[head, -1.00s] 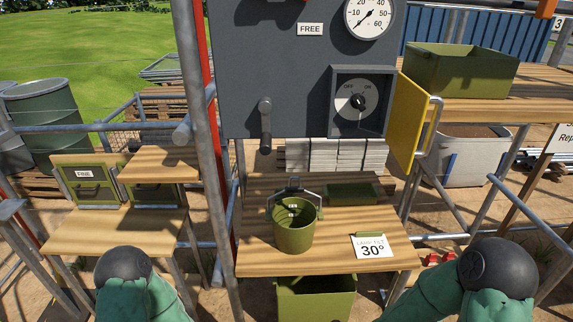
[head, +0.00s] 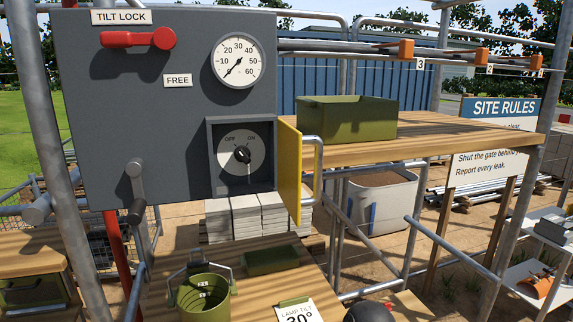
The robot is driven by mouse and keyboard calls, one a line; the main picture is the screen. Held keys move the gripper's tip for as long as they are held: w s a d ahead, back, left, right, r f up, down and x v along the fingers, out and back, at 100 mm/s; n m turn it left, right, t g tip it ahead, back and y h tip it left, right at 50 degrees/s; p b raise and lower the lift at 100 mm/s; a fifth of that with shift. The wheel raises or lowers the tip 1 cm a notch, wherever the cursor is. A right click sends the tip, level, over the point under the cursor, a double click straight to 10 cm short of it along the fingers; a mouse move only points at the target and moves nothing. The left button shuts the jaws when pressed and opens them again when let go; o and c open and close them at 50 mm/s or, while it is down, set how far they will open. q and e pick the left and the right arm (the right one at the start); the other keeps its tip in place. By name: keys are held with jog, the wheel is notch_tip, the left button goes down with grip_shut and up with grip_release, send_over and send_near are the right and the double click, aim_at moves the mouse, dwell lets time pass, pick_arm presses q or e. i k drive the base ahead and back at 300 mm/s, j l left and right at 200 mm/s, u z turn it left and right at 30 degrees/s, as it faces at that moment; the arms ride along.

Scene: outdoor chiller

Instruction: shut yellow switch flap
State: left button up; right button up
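The yellow switch flap (head: 289,172) stands open at the right side of the switch recess in the grey panel. It is seen nearly edge-on, with a metal handle (head: 317,165) on its outer face. The recess frames a round dial with a black knob (head: 242,155) between OFF and ON. Neither gripper is in view.
The grey panel (head: 95,75) also carries a red tilt lock lever (head: 138,39), a gauge (head: 239,61) and a grey crank (head: 136,180). A green bucket (head: 204,297) stands on the lower bench. A green bin (head: 347,119) sits on the shelf right of the flap.

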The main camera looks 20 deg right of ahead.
aim_at(291, 141)
jog(key=i+l+u, duration=0.15)
jog(key=l, duration=0.35)
jog(key=l+u, duration=0.15)
jog(key=l, duration=0.35)
jog(key=i+l+u, duration=0.15)
jog(key=l, duration=0.4)
jog(key=k+l+u, duration=0.1)
jog(key=l, duration=0.25)
jog(key=k, duration=0.1)
